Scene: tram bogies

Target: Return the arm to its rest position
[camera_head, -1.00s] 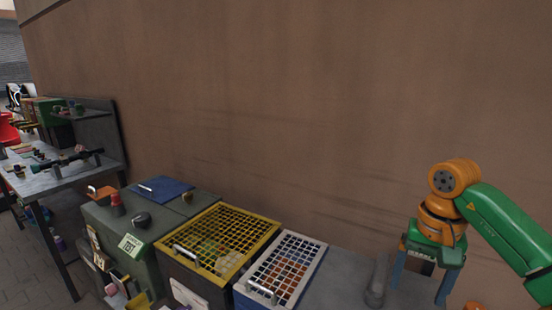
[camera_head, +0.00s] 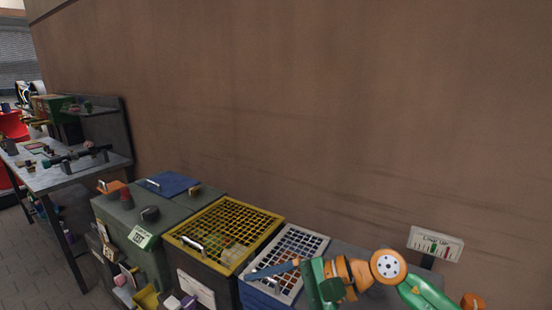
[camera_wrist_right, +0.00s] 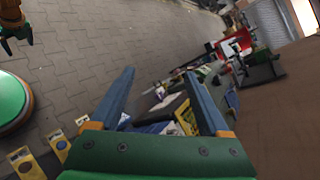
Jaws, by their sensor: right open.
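My right arm comes in from the lower right in the head view, green and orange. The left arm does not show in the head view.
A yellow grid-topped bin (camera_head: 216,213) and a green cabinet (camera_head: 128,218) stand left of the blue-rimmed bin. A workbench (camera_head: 62,178) is farther left. A small sign (camera_head: 436,244) stands at the right by the brown wall (camera_head: 330,110). Paved floor (camera_wrist_right: 140,35) is open in the wrist view.

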